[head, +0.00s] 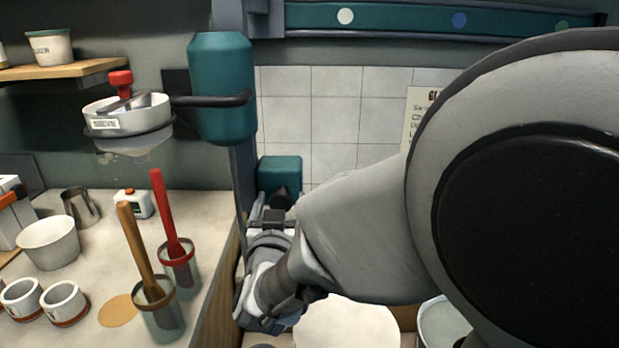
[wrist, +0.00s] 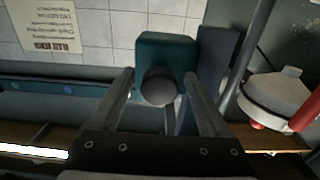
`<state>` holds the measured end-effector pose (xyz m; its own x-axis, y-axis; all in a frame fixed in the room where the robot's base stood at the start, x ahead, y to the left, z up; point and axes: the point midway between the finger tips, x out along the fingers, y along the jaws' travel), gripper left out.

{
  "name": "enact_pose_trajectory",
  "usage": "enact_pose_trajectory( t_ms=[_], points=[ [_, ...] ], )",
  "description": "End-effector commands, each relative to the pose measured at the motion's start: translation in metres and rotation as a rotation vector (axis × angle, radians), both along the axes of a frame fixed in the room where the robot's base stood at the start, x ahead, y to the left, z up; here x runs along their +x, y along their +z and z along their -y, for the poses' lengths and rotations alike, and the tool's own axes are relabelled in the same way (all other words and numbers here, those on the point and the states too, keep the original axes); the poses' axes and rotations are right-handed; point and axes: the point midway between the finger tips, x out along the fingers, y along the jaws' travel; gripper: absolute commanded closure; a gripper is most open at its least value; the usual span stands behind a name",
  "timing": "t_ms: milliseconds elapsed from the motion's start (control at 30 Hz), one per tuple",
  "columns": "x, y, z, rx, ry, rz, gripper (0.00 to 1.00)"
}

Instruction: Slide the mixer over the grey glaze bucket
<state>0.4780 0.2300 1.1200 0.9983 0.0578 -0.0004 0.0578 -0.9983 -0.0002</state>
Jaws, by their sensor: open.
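A teal block (head: 280,173) with a dark rounded knob (head: 281,197) is against the tiled wall, beside a dark upright post; I take it to be part of the mixer. In the wrist view the knob (wrist: 159,87) sits between the fingertips of my gripper (wrist: 158,80), with the teal block (wrist: 150,45) behind it. The fingers are open, with gaps beside the knob. In the head view my gripper (head: 269,208) is just below the block, partly hidden by my arm. Bucket tops, one pale (head: 345,325) and one greyish (head: 445,324), show low down; I cannot tell which is the grey glaze bucket.
A teal rail (head: 420,18) with white, blue and green dots runs along the top. A teal cylinder (head: 222,88) and a bracketed white bowl (head: 130,118) stand to the left. The counter (head: 95,225) holds cups and brushes in jars. My arm hides much of the right.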

Motion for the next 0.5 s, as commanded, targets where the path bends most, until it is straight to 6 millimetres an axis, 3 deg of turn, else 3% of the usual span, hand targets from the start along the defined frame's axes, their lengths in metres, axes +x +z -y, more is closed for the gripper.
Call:
enact_pose_trajectory(
  t_ms=[300, 500],
  points=[
    [-0.0004, 0.0000, 0.0000, 0.000, 0.000, 0.000, 0.20],
    [-0.0003, -0.0001, 0.0000, 0.000, 0.000, 0.000, 0.54]
  ],
)
